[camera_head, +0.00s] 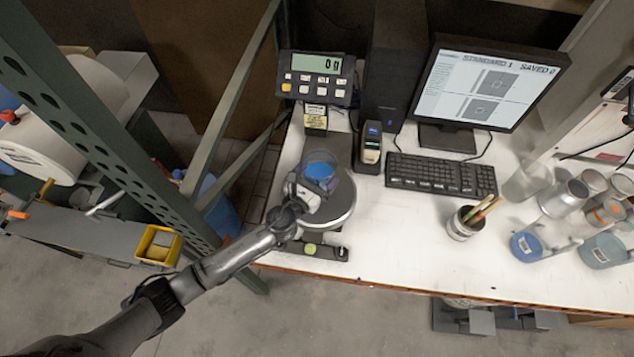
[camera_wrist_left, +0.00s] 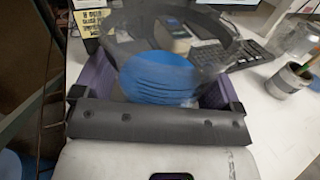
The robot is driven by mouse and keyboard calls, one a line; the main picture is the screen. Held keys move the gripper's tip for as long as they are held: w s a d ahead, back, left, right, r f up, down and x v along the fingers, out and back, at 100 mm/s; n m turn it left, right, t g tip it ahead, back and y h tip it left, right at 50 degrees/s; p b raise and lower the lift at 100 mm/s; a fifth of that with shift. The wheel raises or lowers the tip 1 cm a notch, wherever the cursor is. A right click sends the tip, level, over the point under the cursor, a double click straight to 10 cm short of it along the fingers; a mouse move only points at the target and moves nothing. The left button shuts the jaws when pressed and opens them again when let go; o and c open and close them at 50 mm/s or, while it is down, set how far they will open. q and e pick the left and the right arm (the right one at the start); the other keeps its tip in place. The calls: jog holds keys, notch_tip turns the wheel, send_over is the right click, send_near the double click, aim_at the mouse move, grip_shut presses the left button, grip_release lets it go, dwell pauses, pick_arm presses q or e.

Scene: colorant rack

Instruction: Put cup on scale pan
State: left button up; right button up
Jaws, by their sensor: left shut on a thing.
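The clear cup with blue colorant in it (camera_head: 321,169) is held in my left gripper (camera_head: 318,185), at the end of the arm that comes in from the left. In the left wrist view the cup (camera_wrist_left: 158,78) sits between the two purple-lined fingers, with the blue inside it plain to see. The scale's round grey pan (camera_head: 336,211) lies under and around the cup in the head view. I cannot tell whether the cup touches the pan or is held just above it. The scale display (camera_head: 317,64) reads 0 g. My right gripper does not show.
A barcode scanner (camera_head: 371,143) stands just right of the pan. A keyboard (camera_head: 440,174), a monitor (camera_head: 490,85) and a pencil cup (camera_head: 462,225) are farther right. Several cans and cups crowd the right end. The white table (camera_head: 400,250) is clear in front. A green rack post (camera_head: 95,120) stands left.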

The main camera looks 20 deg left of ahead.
aim_at(320, 173)
pick_arm(q)
jog(key=shift+f+b, duration=1.05)
jog(key=shift+f, duration=0.95)
jog(key=shift+f, duration=0.1)
jog(key=shift+f, duration=0.15)
jog(key=o, duration=0.8)
